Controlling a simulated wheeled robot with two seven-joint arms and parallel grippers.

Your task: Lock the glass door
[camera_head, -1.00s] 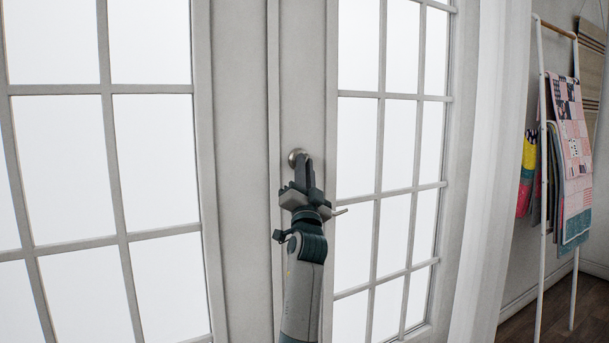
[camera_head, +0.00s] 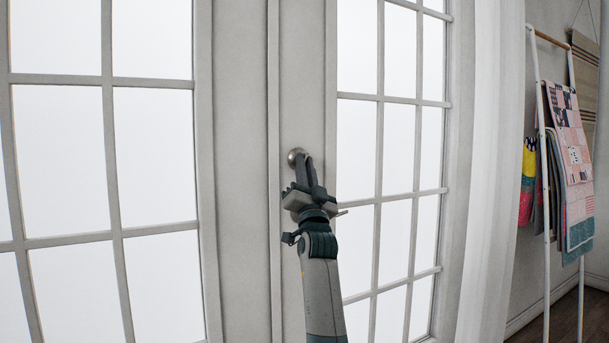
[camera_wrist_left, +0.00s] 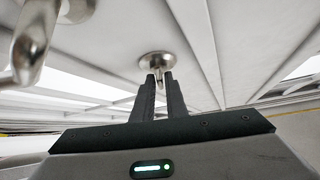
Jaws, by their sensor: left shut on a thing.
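The white glass door (camera_head: 240,130) with gridded panes fills most of the head view. A round metal lock (camera_head: 293,154) sits on its middle stile; it also shows in the left wrist view (camera_wrist_left: 157,59), with a small turn piece at its centre. My left gripper (camera_head: 303,161) comes up from below to the lock. In the left wrist view my left gripper (camera_wrist_left: 158,79) has its two dark fingers close on either side of the small turn piece, gripping it. The fingers partly hide the lock. My right gripper is not in view.
A metal door handle (camera_wrist_left: 28,42) shows at the upper left of the left wrist view, apart from the fingers. A white rack (camera_head: 541,130) with hanging quilts (camera_head: 569,130) stands at the right. A pale curtain (camera_head: 490,170) hangs beside the door.

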